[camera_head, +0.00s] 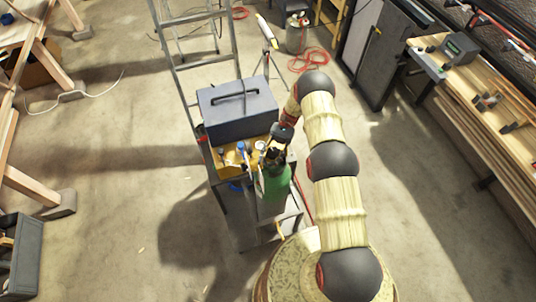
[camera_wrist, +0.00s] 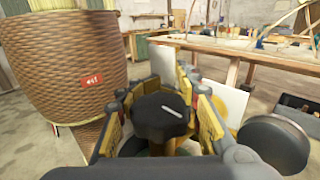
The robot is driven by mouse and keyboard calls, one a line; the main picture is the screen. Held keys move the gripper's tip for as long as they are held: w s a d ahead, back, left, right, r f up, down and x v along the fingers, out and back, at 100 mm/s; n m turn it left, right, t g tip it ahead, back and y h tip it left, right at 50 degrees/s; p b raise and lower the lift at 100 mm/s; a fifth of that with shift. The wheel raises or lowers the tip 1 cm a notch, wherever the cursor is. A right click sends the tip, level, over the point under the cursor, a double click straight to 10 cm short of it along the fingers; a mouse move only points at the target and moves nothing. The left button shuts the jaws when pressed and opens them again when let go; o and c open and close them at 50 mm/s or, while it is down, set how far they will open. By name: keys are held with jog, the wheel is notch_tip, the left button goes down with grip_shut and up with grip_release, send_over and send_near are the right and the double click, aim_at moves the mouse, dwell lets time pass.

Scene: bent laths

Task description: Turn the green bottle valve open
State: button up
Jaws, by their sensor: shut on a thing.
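The green bottle (camera_head: 274,186) stands upright on a cart, with its top partly hidden by my gripper (camera_head: 277,147). In the wrist view, the bottle's valve knob (camera_wrist: 162,117) is a dark, ridged, round cap with a short white line on its face, tilted in the picture. My gripper's yellow-padded fingers lie on both sides of the knob, and the gripper is shut on it. The lower part of the valve and most of the bottle are hidden in the wrist view.
A grey toolbox (camera_head: 237,110) stands on the cart just behind the bottle. A metal stepladder (camera_head: 176,62) rises behind it. A wooden workbench (camera_head: 484,100) lines the right side. A large brown woven-looking body (camera_wrist: 65,65) fills the wrist view's left. Open floor lies left of the cart.

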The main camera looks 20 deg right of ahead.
jog(key=shift+s+d+n+g+h+p, duration=0.1)
jog(key=shift+n+g+h+p, duration=0.35)
jog(key=shift+p, duration=1.4)
jog(key=o, duration=1.2)
jog(key=shift+o, duration=0.7)
jog(key=b, duration=0.3)
jog(key=shift+f+m+t+y, duration=0.2)
jog(key=shift+m+t+y, duration=0.15)
jog(key=m+t+y+b, duration=0.1)
jog(key=b, duration=0.6)
jog(key=w+m+t+y+b, duration=0.1)
jog(key=t+b, duration=0.1)
jog(key=b, duration=0.5)
jog(key=shift+a+m+y, duration=0.3)
jog(key=shift+a+y, duration=0.1)
jog(key=m+t+b, duration=0.1)
jog(key=b, duration=0.2)
jog(key=t+y+b, duration=0.1)
jog(key=b, duration=0.2)
jog(key=m+t+y+b, duration=0.1)
jog(key=b, duration=0.2)
jog(key=shift+w+a+m, duration=0.25)
jog(key=shift+w+m, duration=0.05)
jog(key=shift+w, duration=0.05)
